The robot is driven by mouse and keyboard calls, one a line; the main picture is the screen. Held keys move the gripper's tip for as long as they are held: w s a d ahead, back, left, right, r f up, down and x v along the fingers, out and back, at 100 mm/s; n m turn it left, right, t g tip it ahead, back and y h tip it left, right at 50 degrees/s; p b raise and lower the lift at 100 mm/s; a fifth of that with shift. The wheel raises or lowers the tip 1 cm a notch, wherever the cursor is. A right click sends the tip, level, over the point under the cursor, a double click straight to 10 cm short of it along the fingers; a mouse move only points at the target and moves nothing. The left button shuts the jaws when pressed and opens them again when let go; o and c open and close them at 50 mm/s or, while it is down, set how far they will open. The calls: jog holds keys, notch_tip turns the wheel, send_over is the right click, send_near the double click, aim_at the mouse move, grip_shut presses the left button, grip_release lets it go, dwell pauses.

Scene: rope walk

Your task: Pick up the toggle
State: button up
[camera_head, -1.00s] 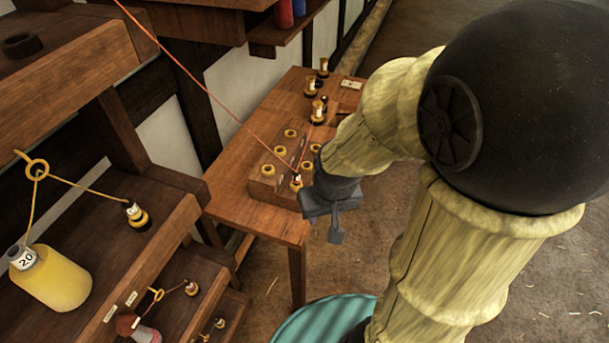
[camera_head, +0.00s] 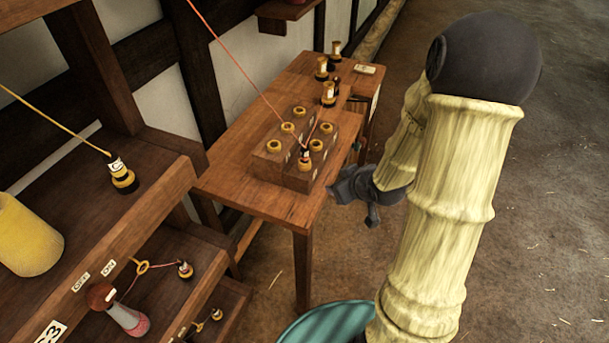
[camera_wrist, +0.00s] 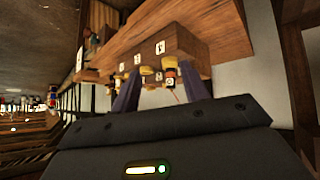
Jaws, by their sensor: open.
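A small black-and-yellow toggle (camera_head: 304,159) with a white label is at the near end of the wooden block (camera_head: 290,166) on the table, with an orange cord running up from it. In the wrist view a labelled toggle (camera_wrist: 171,80) shows near the right finger, below the block's numbered face. I cannot tell which of the several similar toggles the task means. My gripper (camera_head: 350,190) is just right of the table's edge, apart from the block. In the wrist view my gripper (camera_wrist: 153,74) is open, with nothing visibly held between its dark fingers.
More toggles (camera_head: 328,94) stand at the table's back, near a small pale card (camera_head: 365,70). Stepped shelves (camera_head: 140,190) on the left hold a yellow cylinder (camera_head: 28,235) and corded toggles. A teal round object (camera_head: 325,325) stands below. The floor (camera_head: 540,240) at right is mostly clear.

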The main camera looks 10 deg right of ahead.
jog(key=f+t+y+b, duration=0.1)
jog(key=t+y+b, duration=0.1)
jog(key=d+f+t+y+b, duration=0.1)
jog(key=f+t+y+b, duration=0.1)
jog(key=b, duration=0.1)
jog(key=f+n+t+y+b, duration=0.1)
jog(key=f+t+y+b, duration=0.1)
jog(key=t+b, duration=0.1)
jog(key=shift+w+d, duration=0.35)
jog(key=shift+w, duration=0.1)
jog(key=p, duration=0.2)
send_near(306, 158)
jog(key=x, duration=0.6)
jog(key=shift+f, duration=0.2)
